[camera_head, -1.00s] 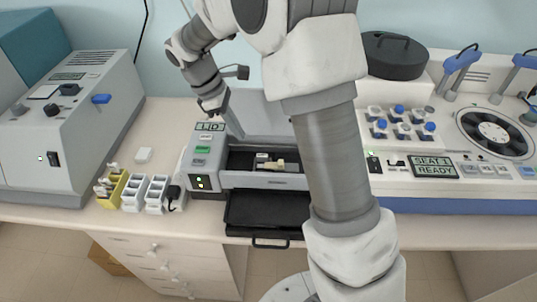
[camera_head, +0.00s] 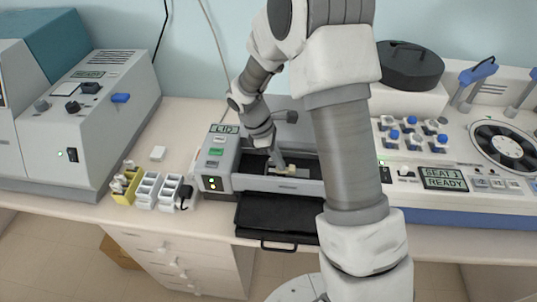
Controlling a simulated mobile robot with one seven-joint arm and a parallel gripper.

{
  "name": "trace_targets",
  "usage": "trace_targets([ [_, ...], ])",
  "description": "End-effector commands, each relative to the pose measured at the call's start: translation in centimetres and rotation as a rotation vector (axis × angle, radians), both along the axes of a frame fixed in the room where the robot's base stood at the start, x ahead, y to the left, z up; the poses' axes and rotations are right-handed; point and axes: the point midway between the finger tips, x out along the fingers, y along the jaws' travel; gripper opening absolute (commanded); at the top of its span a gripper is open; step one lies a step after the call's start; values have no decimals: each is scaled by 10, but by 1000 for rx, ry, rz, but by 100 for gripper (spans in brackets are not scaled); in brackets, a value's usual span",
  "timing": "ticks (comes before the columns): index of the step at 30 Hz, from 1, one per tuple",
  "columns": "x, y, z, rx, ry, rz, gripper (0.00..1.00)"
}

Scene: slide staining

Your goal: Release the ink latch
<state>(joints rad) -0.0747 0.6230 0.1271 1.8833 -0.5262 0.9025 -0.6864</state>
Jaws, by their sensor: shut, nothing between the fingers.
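The grey machine (camera_head: 218,170) with a "LID" display stands on the bench in the middle, its grey lid raised at the back. My gripper (camera_head: 279,163) is shut and empty. It points down into the opening, right at the upper left of the cream part. I cannot tell whether it touches it. My own arm covers the machine's right end.
A black tray (camera_head: 262,222) sticks out at the machine's front. A yellow rack (camera_head: 124,187) and white racks (camera_head: 147,189) stand to the left, beside a larger grey machine (camera_head: 90,120). A "SEAT 1 READY" unit (camera_head: 443,178) stands to the right.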

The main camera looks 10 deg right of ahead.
Motion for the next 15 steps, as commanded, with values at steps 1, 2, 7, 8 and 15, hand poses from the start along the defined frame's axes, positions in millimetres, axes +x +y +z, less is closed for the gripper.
trace_targets([
  [1,-1,-2,1,0,0,0,0],
  [2,-1,-3,1,0,0,0,0],
  [7,-1,-4,0,0,0,1,0],
  [8,-1,-4,0,0,0,1,0],
  [15,-3,-11,0,-1,1,-1,0],
])
